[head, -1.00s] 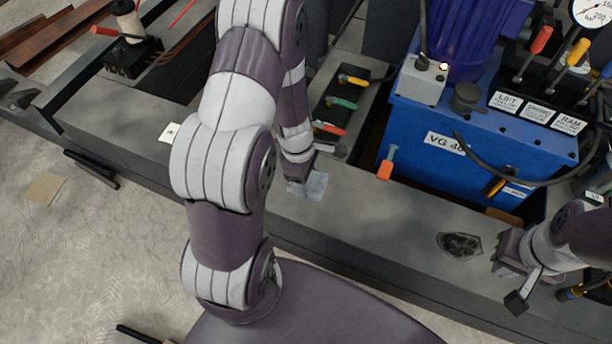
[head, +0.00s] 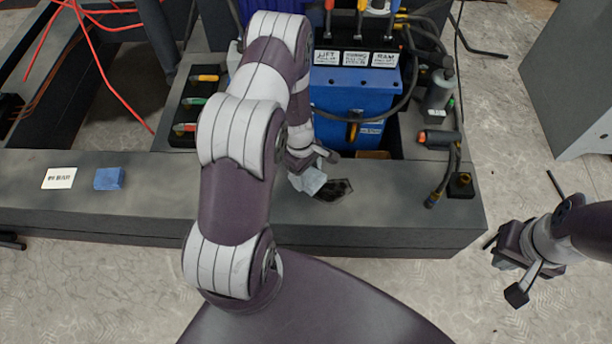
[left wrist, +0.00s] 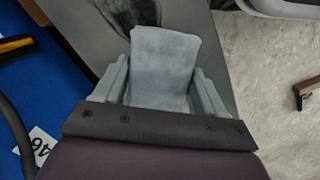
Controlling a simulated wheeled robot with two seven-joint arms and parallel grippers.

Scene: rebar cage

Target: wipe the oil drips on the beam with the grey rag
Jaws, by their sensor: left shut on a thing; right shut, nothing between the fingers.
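The grey rag (head: 313,181) is held between the fingers of my left gripper (head: 303,168), low at the beam (head: 390,205). A dark oil patch (head: 338,192) lies on the beam, right beside the rag and partly hidden by it. In the left wrist view the rag (left wrist: 163,62) stands out beyond the fingers of my left gripper (left wrist: 163,90), and the dark patch (left wrist: 137,12) shows just past its far edge. I cannot tell if the rag touches the beam. My right gripper (head: 506,252) is shut and empty, off the beam's right end over the floor.
A blue machine (head: 345,92) with levers and hoses stands behind the beam. A blue block (head: 109,179) and a white card (head: 60,178) lie on the beam at left. A black fitting (head: 460,186) sits near the right end. A grey cabinet (head: 575,80) stands far right.

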